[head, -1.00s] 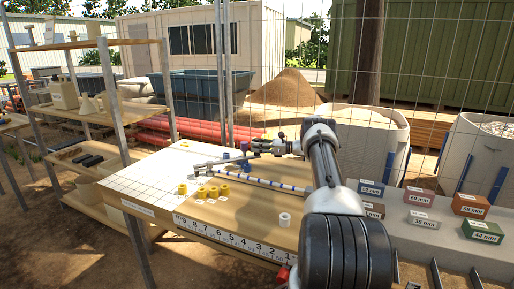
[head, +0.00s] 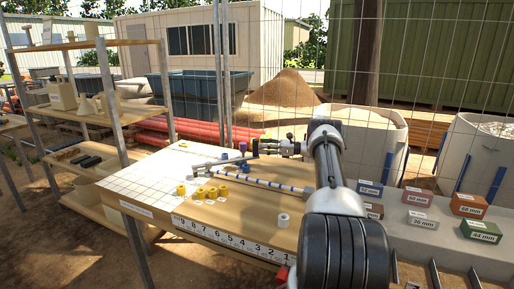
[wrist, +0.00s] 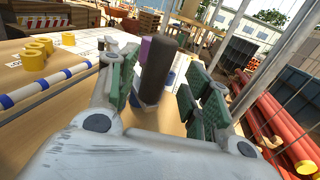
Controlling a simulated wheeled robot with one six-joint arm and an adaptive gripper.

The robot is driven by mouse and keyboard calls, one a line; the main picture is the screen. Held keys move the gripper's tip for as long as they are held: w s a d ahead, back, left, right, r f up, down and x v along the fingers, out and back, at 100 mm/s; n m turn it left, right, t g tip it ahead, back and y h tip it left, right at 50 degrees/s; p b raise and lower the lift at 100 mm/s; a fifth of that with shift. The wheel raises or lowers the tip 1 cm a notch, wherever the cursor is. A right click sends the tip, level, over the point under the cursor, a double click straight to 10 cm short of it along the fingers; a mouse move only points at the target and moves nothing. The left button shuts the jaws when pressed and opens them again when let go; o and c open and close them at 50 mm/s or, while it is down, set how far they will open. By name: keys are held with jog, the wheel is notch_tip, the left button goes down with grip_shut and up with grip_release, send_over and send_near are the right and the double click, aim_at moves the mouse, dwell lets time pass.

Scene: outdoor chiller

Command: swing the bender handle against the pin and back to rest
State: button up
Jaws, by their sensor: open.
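The bender's grey bar (head: 222,161) lies across the far part of the wooden bench. A dark upright cylinder, which looks like the bender handle's grip (wrist: 160,66), stands between my gripper's fingers in the wrist view. My gripper (wrist: 162,88) is open, with a green-padded finger on each side of the grip; I cannot tell whether either pad touches it. In the head view my gripper (head: 266,147) is over the bench's far side. A purple cylinder (wrist: 144,48) stands just behind the grip. I cannot make out which piece is the pin.
A blue-and-white striped rod (head: 268,184) and several yellow collars (head: 212,192) lie on the bench (head: 165,205). Labelled blocks (head: 423,219) sit at right. A wire fence (head: 285,80) stands behind.

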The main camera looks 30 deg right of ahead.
jog(key=v, duration=0.7)
jog(key=shift+d, duration=0.15)
jog(key=shift+s, duration=0.2)
jog(key=shift+c, duration=0.6)
jog(key=shift+w, duration=0.1)
jog(key=shift+c, duration=0.8)
jog(key=m+t+h, duration=0.6)
jog(key=m+h, duration=0.3)
jog(key=h, duration=0.4)
send_near(256, 144)
jog(key=w, duration=0.9)
jog(key=w+f, duration=0.1)
jog(key=w, duration=0.1)
jog(key=shift+w+d, duration=0.1)
jog(key=shift+w, duration=0.05)
grip_shut()
